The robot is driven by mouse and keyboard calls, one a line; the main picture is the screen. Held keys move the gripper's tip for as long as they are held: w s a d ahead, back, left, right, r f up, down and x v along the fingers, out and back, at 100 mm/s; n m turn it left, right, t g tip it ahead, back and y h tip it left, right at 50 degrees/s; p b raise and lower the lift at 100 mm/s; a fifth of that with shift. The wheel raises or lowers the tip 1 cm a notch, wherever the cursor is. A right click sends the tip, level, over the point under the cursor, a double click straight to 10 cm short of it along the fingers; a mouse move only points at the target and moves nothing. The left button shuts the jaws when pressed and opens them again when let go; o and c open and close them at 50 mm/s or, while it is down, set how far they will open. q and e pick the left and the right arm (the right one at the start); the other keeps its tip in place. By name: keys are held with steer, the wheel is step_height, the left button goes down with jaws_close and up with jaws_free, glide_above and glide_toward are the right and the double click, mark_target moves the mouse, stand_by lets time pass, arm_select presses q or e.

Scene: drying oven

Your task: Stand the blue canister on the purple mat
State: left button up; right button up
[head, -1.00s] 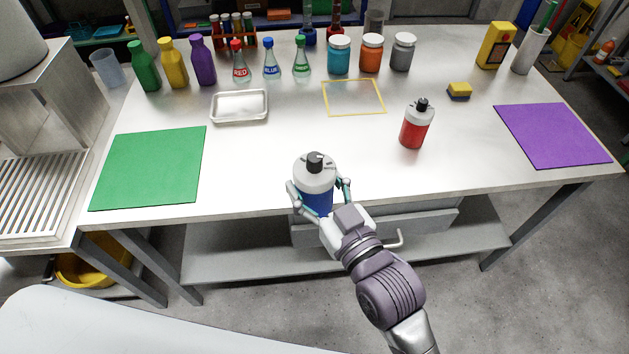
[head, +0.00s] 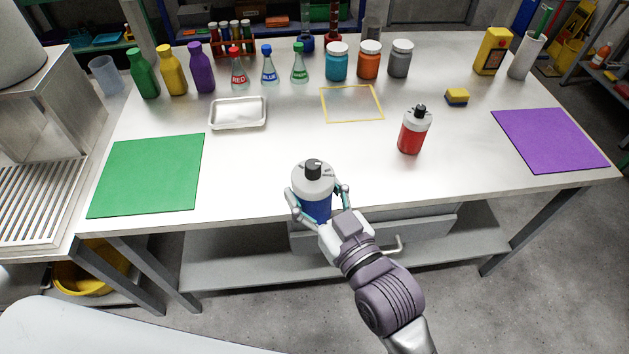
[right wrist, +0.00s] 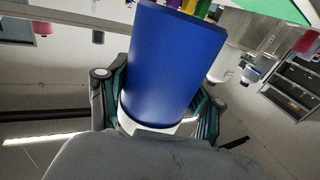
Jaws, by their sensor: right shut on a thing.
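The blue canister (head: 316,207) has a pale grey top and a dark cap. My right gripper (head: 318,200) is shut on it at the front edge of the table, and it stays about upright. In the right wrist view the canister's blue body (right wrist: 174,62) fills the middle, between the gripper's fingers (right wrist: 160,95). I cannot tell whether its base touches the table. The purple mat (head: 550,139) lies flat and empty at the table's right end, well away from the canister. My left gripper does not show.
A red canister (head: 412,137) stands on the table (head: 260,150) between the blue canister and the purple mat. A sponge (head: 457,96) lies behind it. A green mat (head: 148,175) lies at left, a metal tray (head: 238,112) behind. Bottles and jars line the back.

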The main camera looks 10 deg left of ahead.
steer(key=shift+d, duration=0.1)
steer(key=s+d+f+m+t+h, duration=0.2)
steer(key=d+m+h, duration=0.2)
steer(key=d, duration=0.8)
steer(key=s+d+f+m+t+h, duration=0.1)
steer(key=s+d+m+t+h, duration=0.1)
steer(key=d+h, duration=0.5)
steer(key=d+m, duration=0.1)
steer(key=d, duration=0.5)
steer(key=shift+f+m, duration=0.35)
steer(key=shift+m, duration=0.05)
